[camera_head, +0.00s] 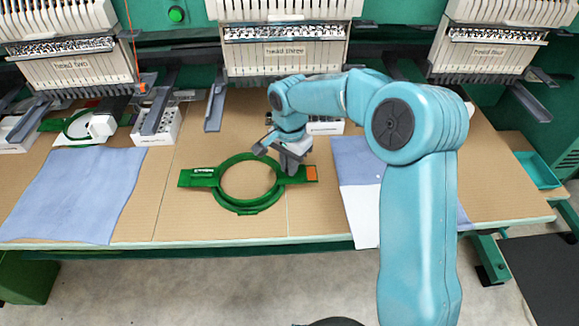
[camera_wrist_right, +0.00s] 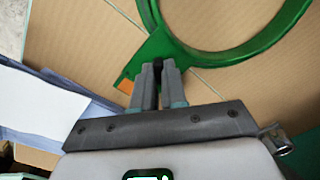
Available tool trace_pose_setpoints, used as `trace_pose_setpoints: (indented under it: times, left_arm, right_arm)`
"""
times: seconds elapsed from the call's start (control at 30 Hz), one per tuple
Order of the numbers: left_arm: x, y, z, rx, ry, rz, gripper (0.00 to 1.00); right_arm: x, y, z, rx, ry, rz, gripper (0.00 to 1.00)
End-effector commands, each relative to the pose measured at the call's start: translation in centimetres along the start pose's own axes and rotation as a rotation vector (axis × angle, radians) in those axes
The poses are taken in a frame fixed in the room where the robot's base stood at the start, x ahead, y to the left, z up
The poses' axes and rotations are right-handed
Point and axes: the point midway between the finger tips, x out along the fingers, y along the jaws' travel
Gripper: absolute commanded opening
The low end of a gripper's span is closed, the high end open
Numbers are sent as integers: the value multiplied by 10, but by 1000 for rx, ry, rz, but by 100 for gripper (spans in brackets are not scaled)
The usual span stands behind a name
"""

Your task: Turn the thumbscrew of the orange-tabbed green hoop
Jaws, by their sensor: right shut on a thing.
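The green hoop (camera_head: 237,209) with an orange tab (camera_head: 311,173) lies flat on the tan table in the head view. Its ring is empty, with tan table showing through. My right gripper (camera_head: 290,170) is at the right side of the ring, beside the orange tab. In the right wrist view its fingers (camera_wrist_right: 158,70) are close together at the base of the green tab, shut on a small dark part, which I take to be the thumbscrew (camera_wrist_right: 157,66). The fingers hide most of it. The orange patch (camera_wrist_right: 124,85) shows left of them. My left gripper is out of view.
Blue cloth (camera_head: 75,195) lies at the left, and blue and white cloth (camera_head: 358,205) at the right of the hoop. Machine heads (camera_head: 285,55) overhang the back of the table (camera_head: 150,215). Another green hoop (camera_head: 78,126) with a white object sits at back left. A teal tray (camera_head: 537,170) is far right.

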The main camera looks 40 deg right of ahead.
Motion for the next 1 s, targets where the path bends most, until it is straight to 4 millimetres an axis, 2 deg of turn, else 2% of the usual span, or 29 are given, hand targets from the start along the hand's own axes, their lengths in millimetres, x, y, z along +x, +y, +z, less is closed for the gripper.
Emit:
trace_pose_setpoints:
  times: [0.6,1.0]
  left_arm:
    - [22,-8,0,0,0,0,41]
    - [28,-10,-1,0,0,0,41]
  right_arm:
    - [2,0,0,574,2,-2,0]
    - [1,1,0,828,2,-1,0]
